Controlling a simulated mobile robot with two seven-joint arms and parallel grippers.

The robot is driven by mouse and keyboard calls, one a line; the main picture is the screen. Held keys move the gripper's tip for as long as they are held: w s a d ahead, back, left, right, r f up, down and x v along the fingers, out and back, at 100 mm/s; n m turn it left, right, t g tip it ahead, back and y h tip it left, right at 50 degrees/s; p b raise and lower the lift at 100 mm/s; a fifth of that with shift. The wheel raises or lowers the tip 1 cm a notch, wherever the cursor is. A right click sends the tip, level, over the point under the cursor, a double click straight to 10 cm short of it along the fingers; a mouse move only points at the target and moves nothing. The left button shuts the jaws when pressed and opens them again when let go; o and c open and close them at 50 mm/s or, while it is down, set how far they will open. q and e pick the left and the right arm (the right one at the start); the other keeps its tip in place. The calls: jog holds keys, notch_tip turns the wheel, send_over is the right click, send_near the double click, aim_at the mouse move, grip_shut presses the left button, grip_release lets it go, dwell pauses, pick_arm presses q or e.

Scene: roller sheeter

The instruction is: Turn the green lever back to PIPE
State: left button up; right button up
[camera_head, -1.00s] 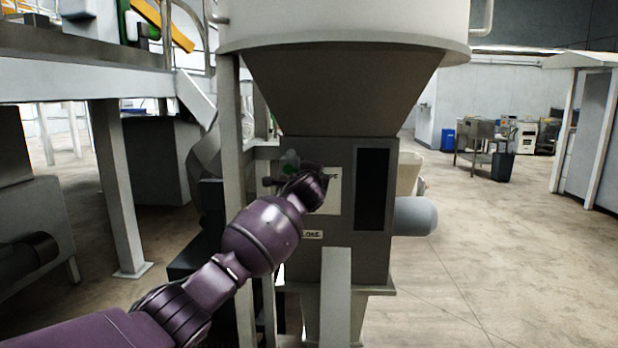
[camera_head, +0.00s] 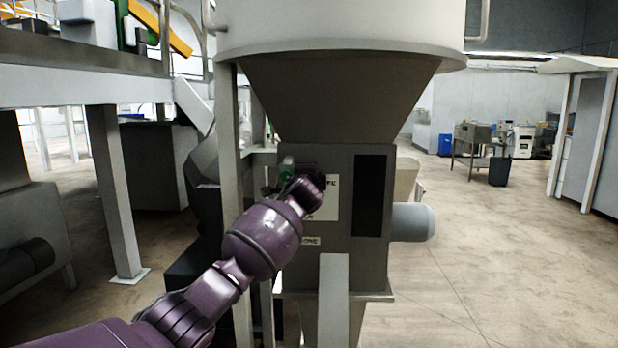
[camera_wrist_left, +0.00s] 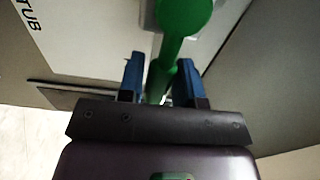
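The green lever (camera_head: 287,168) is on the front of the grey machine housing, at the upper left of its white label plate (camera_head: 325,210). In the left wrist view its round green end (camera_wrist_left: 183,14) is at the top and its bar (camera_wrist_left: 161,74) runs down between my blue fingers. My left gripper (camera_wrist_left: 160,72) is around the bar, with fingers apart and a narrow gap visible on the left side. Whether the right finger touches is unclear. In the head view my purple wrist hides part of the lever and plate. My right gripper is not in view.
The plate shows letters ending in "PE" (camera_head: 331,183); "TUB" (camera_wrist_left: 27,14) shows in the left wrist view. A grey post (camera_head: 231,190) stands left of the housing, close to my left arm. A hopper (camera_head: 340,95) hangs above.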

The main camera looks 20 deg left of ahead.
pick_arm(q)
jog(key=shift+o, duration=1.3)
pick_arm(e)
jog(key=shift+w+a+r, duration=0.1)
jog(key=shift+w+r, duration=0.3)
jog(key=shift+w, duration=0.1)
pick_arm(q)
jog(key=v, duration=1)
jog(key=shift+s+b, duration=0.3)
jog(key=shift+s, duration=0.1)
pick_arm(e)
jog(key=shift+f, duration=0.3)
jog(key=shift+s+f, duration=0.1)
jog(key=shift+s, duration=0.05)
